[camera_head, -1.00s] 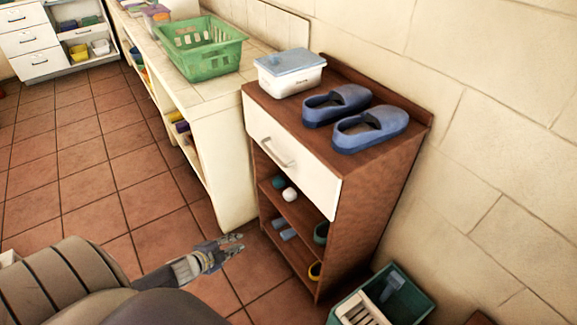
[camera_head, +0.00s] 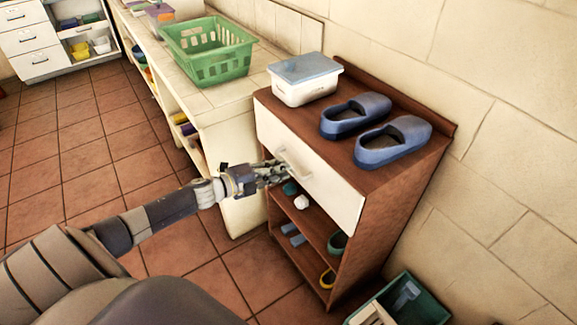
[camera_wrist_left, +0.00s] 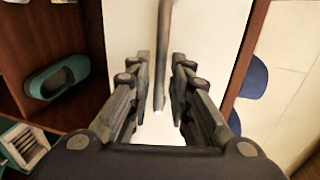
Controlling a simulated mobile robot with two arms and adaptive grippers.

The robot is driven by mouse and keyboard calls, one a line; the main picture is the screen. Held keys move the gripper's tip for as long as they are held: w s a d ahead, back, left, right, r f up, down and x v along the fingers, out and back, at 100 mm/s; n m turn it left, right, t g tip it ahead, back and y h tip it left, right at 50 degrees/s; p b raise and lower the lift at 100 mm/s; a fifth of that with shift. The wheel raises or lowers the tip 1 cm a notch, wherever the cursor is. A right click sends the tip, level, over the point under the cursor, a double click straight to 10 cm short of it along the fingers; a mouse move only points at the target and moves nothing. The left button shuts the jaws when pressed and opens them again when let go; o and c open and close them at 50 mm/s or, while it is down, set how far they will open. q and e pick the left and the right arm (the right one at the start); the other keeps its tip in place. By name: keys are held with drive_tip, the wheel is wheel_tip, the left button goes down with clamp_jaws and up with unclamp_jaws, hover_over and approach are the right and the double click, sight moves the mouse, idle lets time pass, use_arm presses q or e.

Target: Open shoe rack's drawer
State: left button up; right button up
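The brown shoe rack (camera_head: 400,195) stands against the wall. Its white drawer front (camera_head: 330,190) looks closed and has a grey bar handle (camera_head: 292,165). My left gripper (camera_head: 284,172) is at the handle in the head view. In the left wrist view, my left gripper's two fingers (camera_wrist_left: 160,95) are spread apart, with the handle (camera_wrist_left: 161,50) between them. Neither finger clearly touches it. The white drawer front (camera_wrist_left: 210,30) fills the middle of that view. My right gripper is not in view.
A lidded white box (camera_head: 303,85) and blue shoes (camera_head: 392,142) sit on the rack's top. Open shelves below hold small items. A counter with a green basket (camera_head: 210,55) adjoins at left. A green crate (camera_head: 408,300) stands on the floor at right. Tiled floor lies clear at left.

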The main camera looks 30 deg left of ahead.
use_arm(q)
drive_tip(key=shift+x, duration=1.9)
clamp_jaws()
